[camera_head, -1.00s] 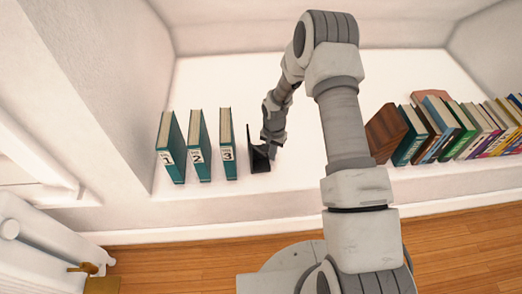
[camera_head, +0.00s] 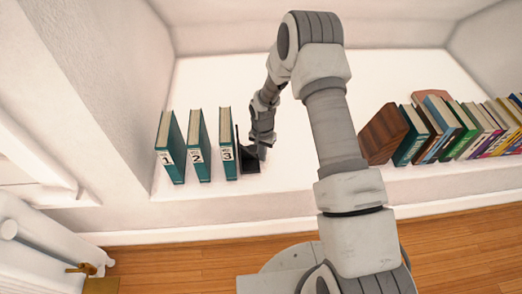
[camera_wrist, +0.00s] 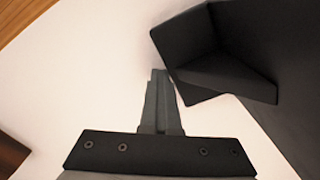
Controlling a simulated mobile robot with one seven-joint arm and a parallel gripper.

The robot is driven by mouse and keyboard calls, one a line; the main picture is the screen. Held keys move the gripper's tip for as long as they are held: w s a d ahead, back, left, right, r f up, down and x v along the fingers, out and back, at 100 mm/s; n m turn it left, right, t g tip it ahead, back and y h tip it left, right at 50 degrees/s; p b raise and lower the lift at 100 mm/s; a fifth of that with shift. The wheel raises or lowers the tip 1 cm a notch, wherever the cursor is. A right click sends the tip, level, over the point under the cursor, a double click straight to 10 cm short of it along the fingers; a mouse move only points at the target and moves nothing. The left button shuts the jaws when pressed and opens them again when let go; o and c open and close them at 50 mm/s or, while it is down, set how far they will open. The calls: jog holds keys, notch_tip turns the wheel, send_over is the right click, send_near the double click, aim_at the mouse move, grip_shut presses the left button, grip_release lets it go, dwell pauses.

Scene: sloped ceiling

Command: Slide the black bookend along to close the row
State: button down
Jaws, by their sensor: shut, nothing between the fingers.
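Three teal books, book 1 (camera_head: 172,148), book 2 (camera_head: 200,148) and book 3 (camera_head: 227,145), stand upright on the white ledge with gaps between 1 and 2 and between 2 and 3. The black bookend (camera_head: 250,168) stands just right of book 3, very close to it; I cannot tell whether they touch. My gripper (camera_head: 261,153) is shut and empty, low at the bookend's right side. In the wrist view the closed fingers (camera_wrist: 160,80) are beside the bookend (camera_wrist: 225,70), at its edge; contact is unclear.
A brown wooden block (camera_head: 383,135) and a row of several coloured books (camera_head: 460,130) stand to the right on the white ledge (camera_head: 330,205). A wall bounds the ledge on the left. The ledge between my gripper and the wooden block is free apart from my arm.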

aim_at(209, 159)
jog(key=shift+a+b, duration=2.3)
jog(key=shift+a, duration=8.1)
jog(key=shift+d, duration=0.15)
jog(key=shift+d+r, duration=0.1)
jog(key=shift+d, duration=0.85)
notch_tip(209, 159, up, 10)
jog(key=p, duration=0.6)
jog(key=shift+d, duration=0.2)
